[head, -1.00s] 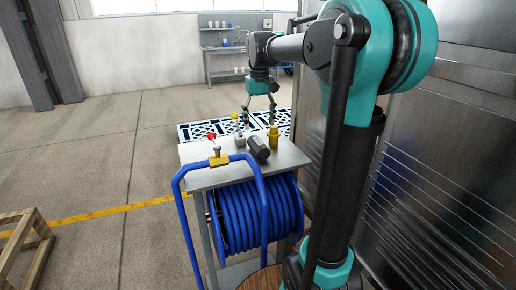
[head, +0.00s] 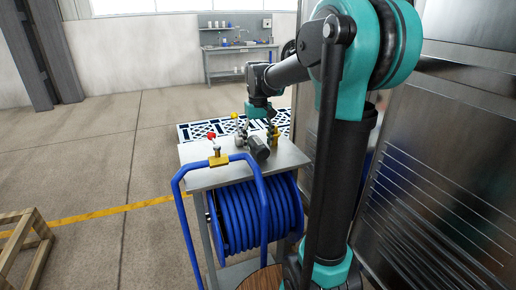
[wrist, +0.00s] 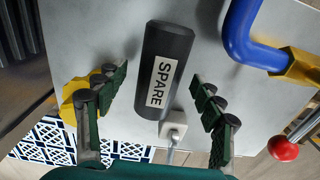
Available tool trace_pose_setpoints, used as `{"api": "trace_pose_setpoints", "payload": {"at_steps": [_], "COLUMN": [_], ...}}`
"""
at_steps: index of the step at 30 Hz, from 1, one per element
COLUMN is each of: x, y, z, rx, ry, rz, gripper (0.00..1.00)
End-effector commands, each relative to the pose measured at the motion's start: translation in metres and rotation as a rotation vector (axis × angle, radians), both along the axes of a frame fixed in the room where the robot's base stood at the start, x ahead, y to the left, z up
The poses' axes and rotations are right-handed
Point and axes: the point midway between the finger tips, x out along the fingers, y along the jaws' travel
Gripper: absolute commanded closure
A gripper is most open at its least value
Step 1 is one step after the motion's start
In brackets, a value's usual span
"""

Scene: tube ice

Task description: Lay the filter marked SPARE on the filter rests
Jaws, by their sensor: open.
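The filter marked SPARE (wrist: 163,62) is a dark grey cylinder with a white label. It lies on the metal top of a cart, and it also shows in the head view (head: 259,148). My gripper (wrist: 160,92) is open, with its fingers on either side of the filter in the wrist view and apart from it. In the head view my gripper (head: 260,132) is low over the cart top, around the filter's far end. I cannot make out the filter rests in either view.
A steel cabinet (head: 440,190) stands right.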

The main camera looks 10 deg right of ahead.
Motion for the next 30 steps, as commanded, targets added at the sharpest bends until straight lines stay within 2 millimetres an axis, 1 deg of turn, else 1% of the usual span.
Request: {"api": "trace_pose_setpoints", "payload": {"at_steps": [1,2,16,25,30], "x": [0.0,0.0,0.0,0.0,0.0], "y": [0.0,0.0,0.0,0.0,0.0], "z": [0.0,0.0,0.0,0.002,0.013], "rx": [0.0,0.0,0.0,0.0,0.0], "ry": [0.0,0.0,0.0,0.0,0.0], "rz": [0.0,0.0,0.0,0.0,0.0], "gripper": [0.36,0.39,0.98,0.98,0.98]}}
